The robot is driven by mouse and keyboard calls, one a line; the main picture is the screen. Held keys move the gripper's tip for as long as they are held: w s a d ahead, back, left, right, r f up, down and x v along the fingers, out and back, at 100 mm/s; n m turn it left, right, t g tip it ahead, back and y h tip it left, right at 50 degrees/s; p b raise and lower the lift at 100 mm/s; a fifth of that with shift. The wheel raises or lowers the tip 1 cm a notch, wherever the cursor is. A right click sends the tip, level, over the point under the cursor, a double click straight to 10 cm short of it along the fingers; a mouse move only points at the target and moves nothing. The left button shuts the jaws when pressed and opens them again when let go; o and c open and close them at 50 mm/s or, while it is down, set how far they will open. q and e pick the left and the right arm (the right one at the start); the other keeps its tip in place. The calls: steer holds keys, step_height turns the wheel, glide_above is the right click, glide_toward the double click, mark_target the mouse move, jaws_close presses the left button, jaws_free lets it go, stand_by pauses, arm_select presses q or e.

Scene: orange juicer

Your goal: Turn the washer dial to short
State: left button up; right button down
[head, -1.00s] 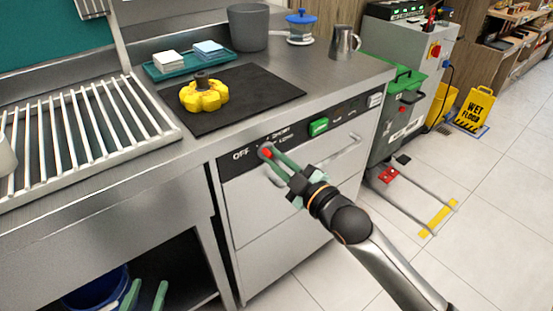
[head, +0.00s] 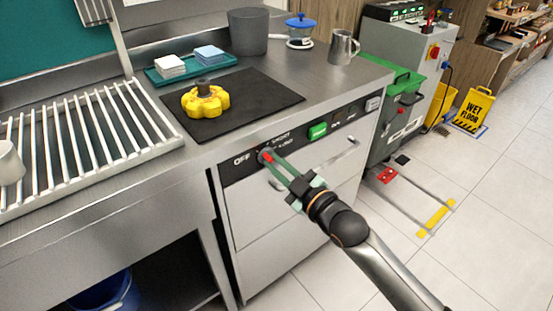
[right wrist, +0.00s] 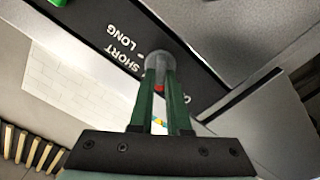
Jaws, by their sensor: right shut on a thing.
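The washer dial (head: 264,152) is a small grey round knob on the black control strip of the steel washer. It also shows in the right wrist view (right wrist: 157,64), with the SHORT and LONG labels beside it. OFF is printed left of the dial in the head view. My right gripper (head: 269,158) has its green fingers closed on the dial, one on each side. A red mark shows between the fingertips in the right wrist view (right wrist: 159,88). Which label the dial points to is not clear. My left gripper is not in view.
A green button (head: 317,131) sits right of the dial on the strip. Above are the counter with a dark mat (head: 262,97), a yellow knobbed object (head: 205,101) and a metal jug (head: 342,46).

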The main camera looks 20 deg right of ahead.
steer(key=m+p, duration=0.3)
steer(key=p, duration=0.1)
steer(key=shift+r+m, duration=0.3)
steer(key=shift+m, duration=0.1)
steer(key=shift+d+m+p, duration=0.1)
steer(key=shift+m+p, duration=0.65)
steer(key=shift+m, duration=0.15)
steer(key=shift+f+m+p, duration=0.15)
steer(key=shift+m+p, duration=0.6)
steer(key=shift+m, duration=0.35)
steer(key=shift+d+m, duration=0.1)
steer(key=shift+m, duration=0.4)
arm_select(q)
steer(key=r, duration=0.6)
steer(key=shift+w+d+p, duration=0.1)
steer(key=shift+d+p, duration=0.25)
steer(key=shift+p, duration=0.05)
arm_select(e)
steer(key=shift+w+m, duration=0.1)
steer(key=shift+m, duration=0.3)
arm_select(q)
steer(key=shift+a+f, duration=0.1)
arm_select(e)
steer(key=shift+f, duration=0.1)
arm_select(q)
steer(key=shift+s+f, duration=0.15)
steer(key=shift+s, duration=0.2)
